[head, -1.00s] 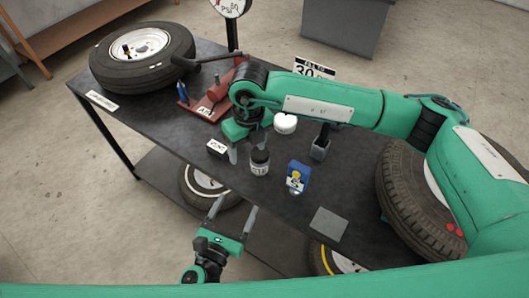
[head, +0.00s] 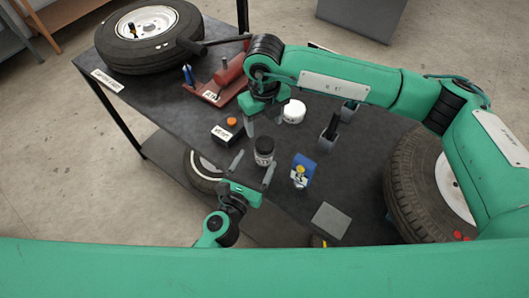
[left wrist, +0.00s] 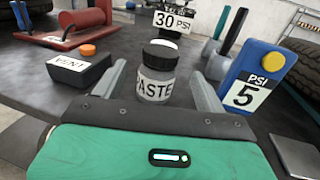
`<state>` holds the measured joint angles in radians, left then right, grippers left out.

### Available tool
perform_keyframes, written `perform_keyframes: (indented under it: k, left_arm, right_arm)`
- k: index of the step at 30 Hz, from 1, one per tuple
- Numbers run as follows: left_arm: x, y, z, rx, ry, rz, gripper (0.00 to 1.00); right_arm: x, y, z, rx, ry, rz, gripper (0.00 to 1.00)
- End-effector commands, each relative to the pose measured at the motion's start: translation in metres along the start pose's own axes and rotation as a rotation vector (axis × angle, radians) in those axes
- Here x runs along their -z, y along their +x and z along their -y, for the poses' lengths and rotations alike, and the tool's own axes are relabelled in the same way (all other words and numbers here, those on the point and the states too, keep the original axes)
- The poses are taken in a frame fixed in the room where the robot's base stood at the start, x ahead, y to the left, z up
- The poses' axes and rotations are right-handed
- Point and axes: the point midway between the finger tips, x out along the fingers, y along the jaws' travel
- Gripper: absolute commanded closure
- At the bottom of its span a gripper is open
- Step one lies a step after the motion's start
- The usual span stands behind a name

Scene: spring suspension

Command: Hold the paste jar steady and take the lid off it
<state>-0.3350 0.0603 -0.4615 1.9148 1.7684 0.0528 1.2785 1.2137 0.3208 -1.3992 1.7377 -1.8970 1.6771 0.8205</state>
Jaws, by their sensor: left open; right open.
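The paste jar (head: 264,157) stands upright on the dark workbench, with its dark lid (head: 264,143) on top. In the left wrist view the jar (left wrist: 154,84) shows a white PASTE label below its black lid (left wrist: 160,53). My left gripper (head: 253,166) is open, with one finger on each side of the jar and a visible gap to each. My right gripper (head: 264,123) is open and empty, pointing down above the bench just behind the jar. Its wrist partly hides its fingers.
A black VENT box (head: 226,133) with an orange button is left of the jar. A blue PSI block (head: 303,172) is at right, near a grey square pad (head: 330,220). A white round object (head: 293,111) and dark upright holders stand behind. A tyre (head: 425,190) is at right.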

Motion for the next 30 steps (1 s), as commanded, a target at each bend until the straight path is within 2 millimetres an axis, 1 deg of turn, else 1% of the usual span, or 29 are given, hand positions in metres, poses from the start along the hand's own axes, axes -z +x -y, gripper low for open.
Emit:
perform_keyframes:
  k: [9, 15, 21, 28, 29, 30]
  left_arm:
    - [0.0, 0.041, -0.001, 0.0, 0.003, 0.0, 0.27]
    - [0.0, 0.06, 0.0, 0.001, 0.001, -0.001, 0.27]
    - [0.0, 0.066, 0.0, 0.0, 0.002, -0.002, 0.27]
    - [0.0, 0.067, 0.0, 0.0, 0.001, -0.002, 0.27]
    - [0.0, 0.066, 0.0, 0.0, 0.001, -0.002, 0.33]
    - [0.0, 0.066, 0.0, 0.0, 0.001, -0.002, 0.4]
  right_arm:
    - [0.0, 0.0, 0.0, 0.0, 0.0, 0.0, 0.35]
    - [0.0, 0.0, 0.0, 0.0, 0.0, 0.0, 0.35]
    - [0.0, 0.0, 0.0, 0.0, 0.0, 0.0, 0.35]
    - [0.0, 0.0, 0.0, 0.0, 0.0, 0.0, 0.35]
    - [0.0, 0.0, 0.0, 0.0, 0.0, 0.0, 0.35]
    - [0.0, 0.0, 0.0, 0.0, 0.0, 0.0, 0.35]
